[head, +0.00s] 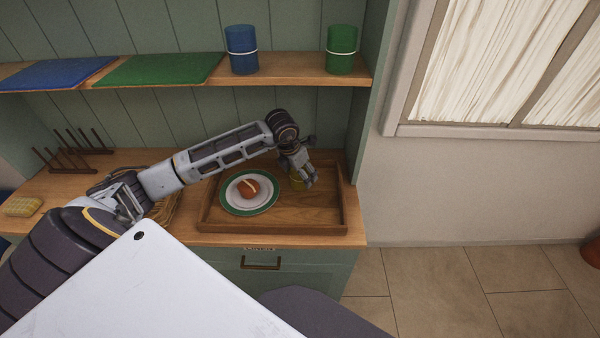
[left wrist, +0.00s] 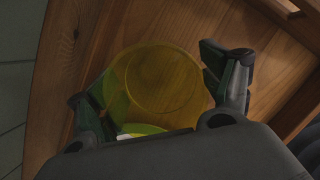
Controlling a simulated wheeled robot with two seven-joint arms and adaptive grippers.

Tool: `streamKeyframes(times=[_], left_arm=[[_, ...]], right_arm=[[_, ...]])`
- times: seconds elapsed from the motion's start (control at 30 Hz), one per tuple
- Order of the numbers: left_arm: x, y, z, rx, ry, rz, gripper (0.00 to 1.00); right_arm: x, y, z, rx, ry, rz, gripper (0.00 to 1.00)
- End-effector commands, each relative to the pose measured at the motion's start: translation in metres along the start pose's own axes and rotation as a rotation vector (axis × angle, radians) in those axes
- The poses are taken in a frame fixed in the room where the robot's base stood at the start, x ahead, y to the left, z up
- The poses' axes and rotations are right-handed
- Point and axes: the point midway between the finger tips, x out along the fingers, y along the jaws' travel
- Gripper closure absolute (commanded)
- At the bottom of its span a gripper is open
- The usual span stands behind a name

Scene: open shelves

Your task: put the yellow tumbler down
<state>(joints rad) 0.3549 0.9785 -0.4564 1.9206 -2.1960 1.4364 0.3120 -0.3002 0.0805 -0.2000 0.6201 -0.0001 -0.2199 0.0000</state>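The yellow tumbler (head: 296,183) is mostly hidden behind my left gripper (head: 308,181) in the head view, over the back of the wooden tray (head: 285,230). In the left wrist view the see-through tumbler (left wrist: 165,75) fills the space between the fingers of my left gripper (left wrist: 160,95), one on each side and seemingly against its wall. Its round base shows against brown wood. I cannot tell whether the base touches the tray. My right gripper is not in view.
A green-rimmed plate (head: 238,207) with a round orange-brown item (head: 248,188) sits left of the tumbler in the tray. Blue (head: 241,50) and green (head: 341,50) tumblers stand on the shelf above. The tray's front right is clear.

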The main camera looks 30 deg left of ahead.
Motion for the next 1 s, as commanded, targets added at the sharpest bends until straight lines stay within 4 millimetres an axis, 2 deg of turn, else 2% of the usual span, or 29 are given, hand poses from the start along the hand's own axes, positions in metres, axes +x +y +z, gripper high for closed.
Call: streamKeyframes(times=[0.47, 0.67, 1.0], left_arm=[[-0.005, 0.000, 0.001, 0.000, -0.001, 0.000, 0.19], [-0.027, 0.001, 0.001, 0.000, -0.002, 0.002, 0.19], [-0.077, 0.001, 0.001, 0.001, -0.003, 0.001, 0.19]], right_arm=[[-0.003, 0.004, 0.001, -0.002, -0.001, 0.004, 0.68], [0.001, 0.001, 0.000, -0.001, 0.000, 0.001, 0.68], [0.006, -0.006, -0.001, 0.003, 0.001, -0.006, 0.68]])
